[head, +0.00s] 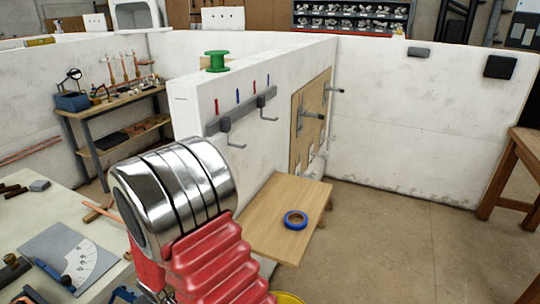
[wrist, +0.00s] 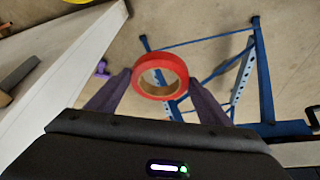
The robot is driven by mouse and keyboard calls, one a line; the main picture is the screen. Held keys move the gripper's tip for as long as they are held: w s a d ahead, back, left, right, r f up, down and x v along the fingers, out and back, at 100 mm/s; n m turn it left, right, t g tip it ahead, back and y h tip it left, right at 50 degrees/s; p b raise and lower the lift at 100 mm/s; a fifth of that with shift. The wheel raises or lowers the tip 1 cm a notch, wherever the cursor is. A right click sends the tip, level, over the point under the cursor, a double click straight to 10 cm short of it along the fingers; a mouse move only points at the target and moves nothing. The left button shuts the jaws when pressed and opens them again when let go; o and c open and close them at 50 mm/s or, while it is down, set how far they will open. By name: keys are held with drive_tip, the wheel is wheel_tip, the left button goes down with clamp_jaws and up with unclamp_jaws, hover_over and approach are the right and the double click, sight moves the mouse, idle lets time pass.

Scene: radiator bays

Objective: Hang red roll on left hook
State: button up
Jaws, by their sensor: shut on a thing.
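The red roll (wrist: 160,60), a ring of red tape with a tan core, is held between the two dark purple fingers of my gripper (wrist: 158,86) in the wrist view. The gripper is shut on it, with a finger at each side, and its hole faces the camera. In the head view, a grey rail on the white partition carries the left hook (head: 235,146) and the right hook (head: 266,117). Both hooks look empty. The roll and my fingers do not show in the head view, where my arm fills the lower middle.
A blue roll (head: 295,220) lies on a wooden board (head: 275,196) below the hooks. A green spool (head: 215,61) stands on top of the partition. A workbench (head: 50,205) with tools is at the left. The wrist view shows a blue metal frame (wrist: 264,85) beyond the roll.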

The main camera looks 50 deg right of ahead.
drive_tip(key=shift+a, duration=0.2)
drive_tip(key=shift+d, duration=0.1)
drive_tip(key=s+d+r+m+y, duration=0.1)
drive_tip(key=d+r+m+y, duration=0.1)
drive_tip(key=d+r+m, duration=0.65)
drive_tip(key=s+d+r+m+y, duration=0.1)
drive_tip(key=d+r+m, duration=0.4)
drive_tip(key=d+m, duration=0.55)
drive_tip(key=s+d+r+m+t+h, duration=0.2)
drive_tip(key=d+r+m+t, duration=0.3)
drive_tip(key=d+r, duration=0.5)
drive_tip(key=s+d+r+m+t+h, duration=0.3)
drive_tip(key=d+r+m, duration=0.3)
drive_tip(key=d+r, duration=0.4)
wheel_tip(320, 180, up, 6)
drive_tip(key=shift+s+d+t+h, duration=0.15)
drive_tip(key=shift+s+t+h, duration=0.25)
drive_tip(key=shift+t, duration=0.5)
drive_tip(key=shift+w+y, duration=0.1)
drive_tip(key=shift+y, duration=0.2)
